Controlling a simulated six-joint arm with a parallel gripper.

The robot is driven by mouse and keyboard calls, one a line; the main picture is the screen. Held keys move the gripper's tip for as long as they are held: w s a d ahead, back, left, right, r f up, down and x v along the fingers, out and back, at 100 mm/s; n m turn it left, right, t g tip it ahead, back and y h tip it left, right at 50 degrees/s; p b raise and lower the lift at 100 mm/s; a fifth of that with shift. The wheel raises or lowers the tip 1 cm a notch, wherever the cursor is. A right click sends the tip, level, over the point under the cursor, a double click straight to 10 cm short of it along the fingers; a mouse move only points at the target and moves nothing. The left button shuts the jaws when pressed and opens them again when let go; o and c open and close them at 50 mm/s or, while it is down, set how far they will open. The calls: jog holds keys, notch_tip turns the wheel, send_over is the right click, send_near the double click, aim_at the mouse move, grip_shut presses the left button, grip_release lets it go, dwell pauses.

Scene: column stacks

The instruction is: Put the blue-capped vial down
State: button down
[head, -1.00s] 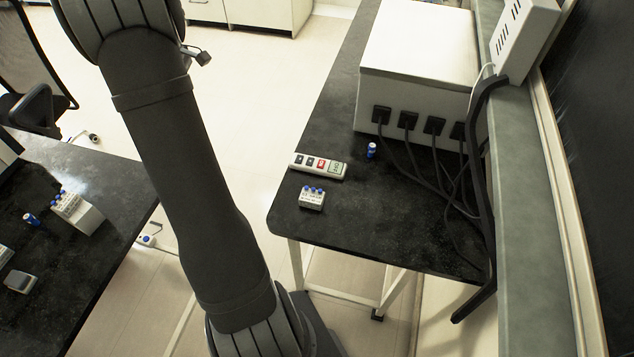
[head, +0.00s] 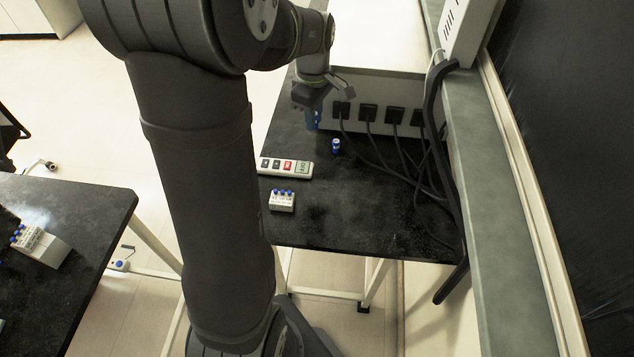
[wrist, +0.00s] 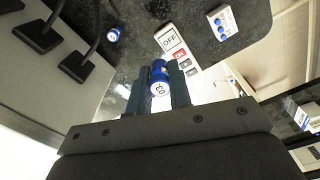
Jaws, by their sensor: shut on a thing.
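My gripper (head: 312,118) is above the dark bench, close to the front of the white box. In the wrist view its two fingers (wrist: 152,82) are closed around a blue-capped vial (wrist: 159,88) with a white numbered top. The held vial cannot be told apart from the fingers in the head view. A second blue-capped vial (head: 336,146) stands upright on the bench, apart from the gripper. It also shows in the wrist view (wrist: 113,34), to the left of the fingers.
A white strip with an OFF label (head: 285,167) and a small white rack (head: 282,203) with several blue caps are on the bench (head: 350,215). The white box (head: 375,85) has dark plugs and cables. Bare bench lies right of the rack.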

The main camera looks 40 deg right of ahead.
jog(key=s+d+m, duration=0.3)
jog(key=s, duration=1.4)
send_over(333, 179)
notch_tip(333, 179, down, 13)
jog(key=shift+w+r, duration=0.1)
jog(key=shift+r, duration=0.05)
jog(key=shift+f, duration=2.05)
jog(key=shift+f, duration=0.15)
jog(key=c, duration=1.3)
grip_release()
notch_tip(333, 179, up, 12)
jog(key=shift+r, duration=0.2)
